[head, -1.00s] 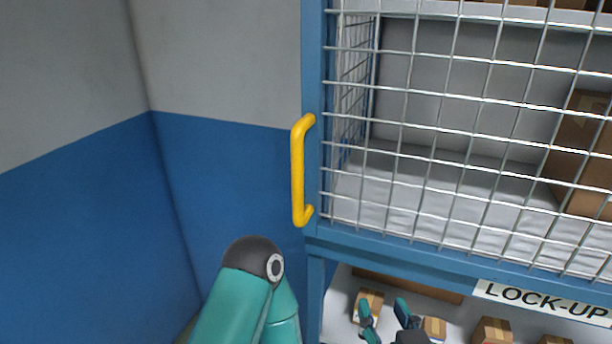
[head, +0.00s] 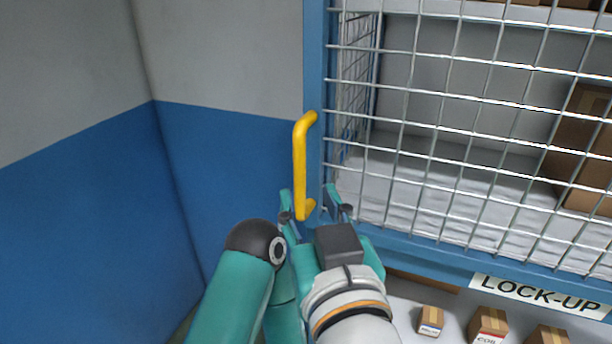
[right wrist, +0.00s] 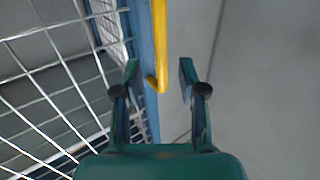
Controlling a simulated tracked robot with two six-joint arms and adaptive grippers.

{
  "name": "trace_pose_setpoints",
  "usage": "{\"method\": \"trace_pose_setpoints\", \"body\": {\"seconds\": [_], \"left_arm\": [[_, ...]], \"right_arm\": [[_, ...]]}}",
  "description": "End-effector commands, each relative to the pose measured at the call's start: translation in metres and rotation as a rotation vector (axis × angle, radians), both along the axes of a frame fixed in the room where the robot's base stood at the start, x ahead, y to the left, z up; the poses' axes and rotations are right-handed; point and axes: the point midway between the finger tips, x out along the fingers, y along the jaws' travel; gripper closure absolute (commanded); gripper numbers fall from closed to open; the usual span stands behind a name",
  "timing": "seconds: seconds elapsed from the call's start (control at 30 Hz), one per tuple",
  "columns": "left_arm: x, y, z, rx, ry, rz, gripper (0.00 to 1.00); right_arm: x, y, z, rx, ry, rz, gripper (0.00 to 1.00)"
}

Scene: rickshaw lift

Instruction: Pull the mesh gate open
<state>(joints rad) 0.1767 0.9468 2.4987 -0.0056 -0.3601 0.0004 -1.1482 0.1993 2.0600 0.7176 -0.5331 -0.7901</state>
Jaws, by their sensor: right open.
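The mesh gate (head: 440,117) is a blue frame with silver wire mesh and appears shut. Its yellow vertical handle (head: 299,165) is on the left upright. My right gripper (head: 309,193) is open at the handle's lower end, with one finger on each side of it in the picture. In the right wrist view the yellow handle (right wrist: 159,50) runs up between and beyond the open fingers (right wrist: 160,72), touching neither. In the head view a teal arm link with a black joint shows at bottom centre; no left gripper is seen.
A LOCK-UP sign (head: 540,298) is on the rail under the gate. Small cardboard boxes (head: 489,325) stand on the shelf below, and a larger box (head: 585,150) is behind the mesh. A blue and grey wall (head: 215,170) is left of the gate.

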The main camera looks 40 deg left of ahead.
Motion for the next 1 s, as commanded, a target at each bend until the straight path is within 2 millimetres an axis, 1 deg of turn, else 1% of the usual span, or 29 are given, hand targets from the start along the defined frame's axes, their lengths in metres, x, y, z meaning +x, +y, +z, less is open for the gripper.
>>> {"method": "trace_pose_setpoints", "body": {"seconds": [0.03,0.1,0.3,0.5,0.73,0.77,1.0], "left_arm": [[0.000,0.000,0.002,0.000,0.000,0.000,0.60],[0.000,0.000,0.005,0.000,0.000,0.000,0.60],[0.000,0.000,0.010,0.000,0.000,0.000,0.60],[0.000,0.000,0.011,0.000,0.000,0.000,0.60],[0.000,0.000,0.011,0.000,0.000,0.000,0.60],[0.000,0.000,0.011,0.000,0.000,0.000,0.60],[0.000,0.000,0.011,0.000,0.000,0.000,0.60]], "right_arm": [[0.009,0.009,-0.001,-0.002,0.003,-0.001,0.59],[0.018,0.019,0.000,-0.003,0.003,-0.001,0.59],[0.036,0.039,0.001,-0.001,0.002,0.000,0.59],[0.043,0.046,0.000,0.000,0.001,0.000,0.59],[0.044,0.047,0.000,0.001,0.001,0.000,0.59],[0.044,0.047,0.000,0.001,0.001,0.000,0.60],[0.044,0.046,0.000,0.001,0.001,-0.001,1.00]]}}
